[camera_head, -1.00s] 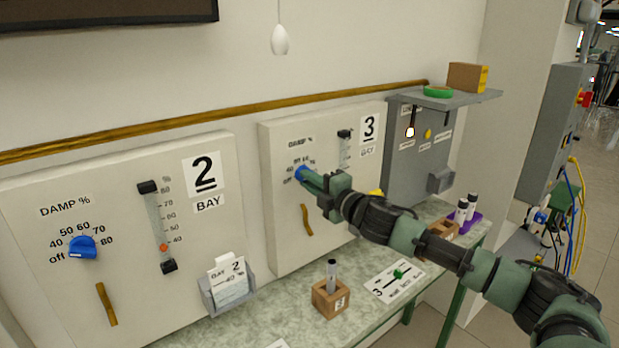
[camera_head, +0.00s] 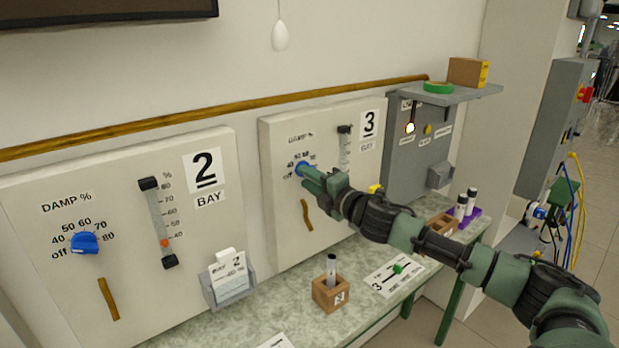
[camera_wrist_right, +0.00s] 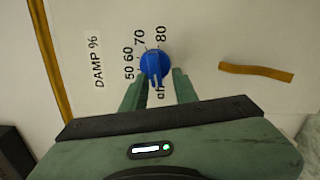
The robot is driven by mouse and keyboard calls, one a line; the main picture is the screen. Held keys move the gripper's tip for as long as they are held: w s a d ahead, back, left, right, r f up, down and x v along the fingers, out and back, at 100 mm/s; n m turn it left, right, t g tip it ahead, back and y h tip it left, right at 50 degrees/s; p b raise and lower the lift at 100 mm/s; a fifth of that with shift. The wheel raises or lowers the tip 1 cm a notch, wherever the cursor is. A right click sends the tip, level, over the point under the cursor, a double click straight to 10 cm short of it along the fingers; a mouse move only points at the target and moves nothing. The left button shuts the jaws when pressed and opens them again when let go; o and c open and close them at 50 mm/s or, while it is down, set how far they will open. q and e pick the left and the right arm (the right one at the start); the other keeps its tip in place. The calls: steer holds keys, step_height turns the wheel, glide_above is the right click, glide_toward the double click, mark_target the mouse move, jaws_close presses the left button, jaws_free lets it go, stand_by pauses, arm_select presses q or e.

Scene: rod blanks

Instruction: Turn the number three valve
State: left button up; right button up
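The bay 3 panel (camera_head: 283,225) stands upright at the back, marked with a large 3 and a damp % scale. Its blue knob (camera_head: 303,169) is at the panel's left side; the right wrist view shows it (camera_wrist_right: 155,66) with its ridge running roughly up and down in that picture. My right gripper (camera_head: 310,177) is at this knob. In the wrist view its two green fingers (camera_wrist_right: 159,82) are apart, one on each side of the knob's lower part; contact is not clear. My left gripper is out of view.
The bay 2 panel (camera_head: 130,215) with a similar blue knob (camera_head: 84,243) is to the left. A brown handle (camera_head: 307,215) sits below the bay 3 knob. On the bench are a wooden block with a vial (camera_head: 330,292) and a card with a green slider (camera_head: 396,271).

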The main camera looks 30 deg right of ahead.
steer(key=shift+r, duration=0.2)
steer(key=shift+s, duration=0.1)
steer(key=s+b, duration=0.6)
steer(key=s, duration=0.1)
steer(key=shift+s+d+f+b, duration=0.15)
steer(key=shift+s+d+b, duration=0.1)
steer(key=shift+d+b, duration=0.15)
steer(key=shift+s+a, duration=0.1)
